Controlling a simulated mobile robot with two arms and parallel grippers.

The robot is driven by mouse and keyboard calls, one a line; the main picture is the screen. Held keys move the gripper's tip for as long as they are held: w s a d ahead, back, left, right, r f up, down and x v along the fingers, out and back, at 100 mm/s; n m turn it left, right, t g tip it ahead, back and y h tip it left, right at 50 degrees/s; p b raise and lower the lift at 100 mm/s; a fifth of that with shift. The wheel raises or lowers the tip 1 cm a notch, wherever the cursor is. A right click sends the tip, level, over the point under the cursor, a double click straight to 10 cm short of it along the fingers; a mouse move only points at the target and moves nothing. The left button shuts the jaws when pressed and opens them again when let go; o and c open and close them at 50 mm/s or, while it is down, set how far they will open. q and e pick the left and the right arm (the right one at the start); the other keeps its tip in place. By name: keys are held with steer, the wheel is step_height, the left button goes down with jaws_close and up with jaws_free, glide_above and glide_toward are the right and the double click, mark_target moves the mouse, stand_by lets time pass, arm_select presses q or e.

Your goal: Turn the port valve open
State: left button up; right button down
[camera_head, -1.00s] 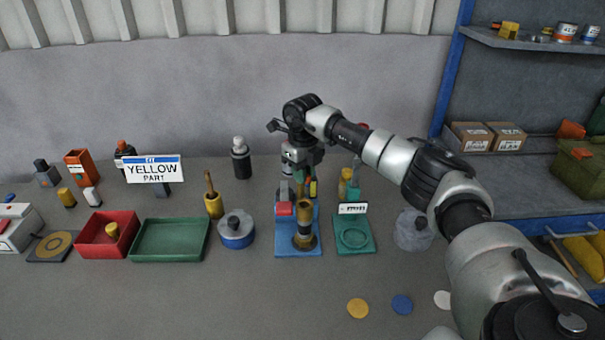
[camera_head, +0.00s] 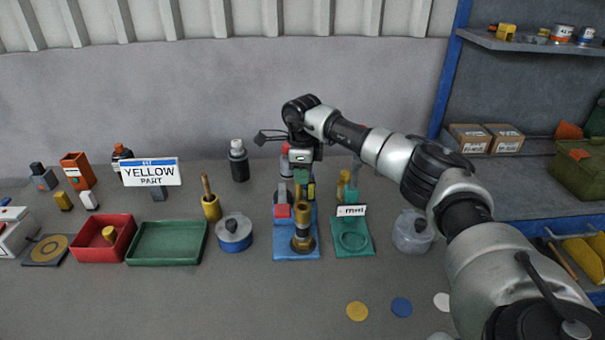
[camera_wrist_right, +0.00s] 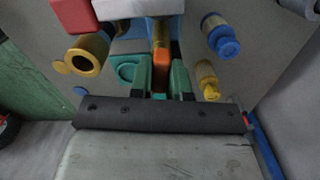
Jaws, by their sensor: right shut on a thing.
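The port valve stands on a blue base plate (camera_head: 296,250) in the middle of the bench. It has an upright brass port (camera_head: 303,228) with a dark band, and a red block (camera_head: 282,211) to its left. My right gripper (camera_head: 303,182) points down over the back of the plate. In the right wrist view its two green fingers (camera_wrist_right: 161,82) are closed on the orange tip of the valve handle (camera_wrist_right: 161,58), with a brass bar running from it. The brass port (camera_wrist_right: 87,57) shows there at the left. The gripper hides part of the handle in the head view. My left gripper is not in view.
A green plate with a ring (camera_head: 352,248) and a small sign lies close right of the valve. A blue-grey pot (camera_head: 234,236) and a brass mortar (camera_head: 211,208) stand to its left. Red (camera_head: 84,249) and green (camera_head: 165,257) trays lie further left. The front bench is mostly clear.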

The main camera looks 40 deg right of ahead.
steer(key=shift+w+r, duration=0.1)
steer(key=shift+r, duration=0.05)
stand_by(0.3)
steer(key=c, duration=1.1)
jaws_free()
step_height(320, 180, up, 11)
steer(key=shift+f+b, duration=0.15)
steer(key=shift+b, duration=0.75)
steer(key=shift+f, duration=0.1)
